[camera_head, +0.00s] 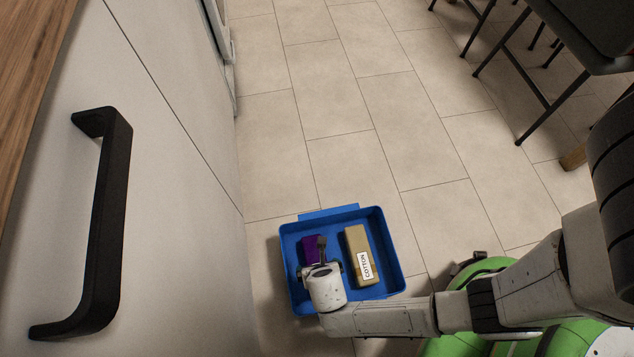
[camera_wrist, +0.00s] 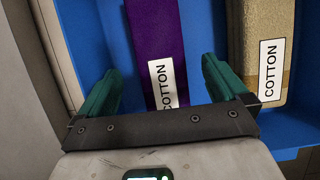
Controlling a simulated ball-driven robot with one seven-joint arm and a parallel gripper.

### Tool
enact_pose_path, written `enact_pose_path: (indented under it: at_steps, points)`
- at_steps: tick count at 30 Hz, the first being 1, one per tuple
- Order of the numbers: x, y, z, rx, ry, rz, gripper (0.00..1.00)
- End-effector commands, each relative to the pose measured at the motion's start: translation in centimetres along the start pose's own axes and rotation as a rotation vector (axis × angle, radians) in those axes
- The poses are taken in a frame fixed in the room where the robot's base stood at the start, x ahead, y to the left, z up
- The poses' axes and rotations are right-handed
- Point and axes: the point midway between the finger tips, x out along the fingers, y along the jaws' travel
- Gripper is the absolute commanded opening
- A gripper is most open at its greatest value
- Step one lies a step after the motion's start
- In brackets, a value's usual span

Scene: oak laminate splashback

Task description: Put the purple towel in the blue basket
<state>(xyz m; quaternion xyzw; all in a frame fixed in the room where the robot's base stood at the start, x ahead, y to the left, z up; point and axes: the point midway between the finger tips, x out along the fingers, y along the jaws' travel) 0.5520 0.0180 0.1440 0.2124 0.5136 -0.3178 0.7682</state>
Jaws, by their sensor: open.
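The purple towel (camera_head: 310,246) lies inside the blue basket (camera_head: 388,240), in its left part. In the wrist view the purple towel (camera_wrist: 156,40) runs up the middle and has a white label reading COTTON. My gripper (camera_head: 321,243) is over the basket and partly hides the towel in the head view. In the wrist view my gripper (camera_wrist: 158,80) is open, with one green finger on each side of the towel and gaps between. The blue basket (camera_wrist: 111,30) shows around the towel, and it stands on the floor.
A tan towel (camera_head: 357,256) labelled COTTON lies in the right part of the basket. A white cabinet front with a black handle (camera_head: 110,200) is at the left. Dark chairs (camera_head: 545,95) stand at the upper right. Tiled floor (camera_head: 330,110) beyond the basket is clear.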

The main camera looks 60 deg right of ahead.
Motion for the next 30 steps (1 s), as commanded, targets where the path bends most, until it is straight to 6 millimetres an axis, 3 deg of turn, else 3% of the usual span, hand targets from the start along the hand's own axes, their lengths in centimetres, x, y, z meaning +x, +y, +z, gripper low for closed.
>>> enact_pose_path:
  at_steps: [1,6,14,17,20,24,30]
  points:
    - [-1.6,0.0,0.2,-0.001,0.000,0.001,1.00]
    - [-4.1,0.0,0.2,-0.001,0.000,0.000,1.00]
    - [-5.9,-0.1,0.7,0.071,0.003,-0.008,1.00]
    - [-7.1,-0.3,2.7,0.297,0.015,-0.033,1.00]
    - [-9.2,-1.1,5.8,0.673,0.040,-0.075,1.00]
    - [-13.4,-3.2,10.1,1.275,0.090,-0.155,1.00]
    - [-19.9,-6.3,14.1,1.976,0.161,-0.268,1.00]
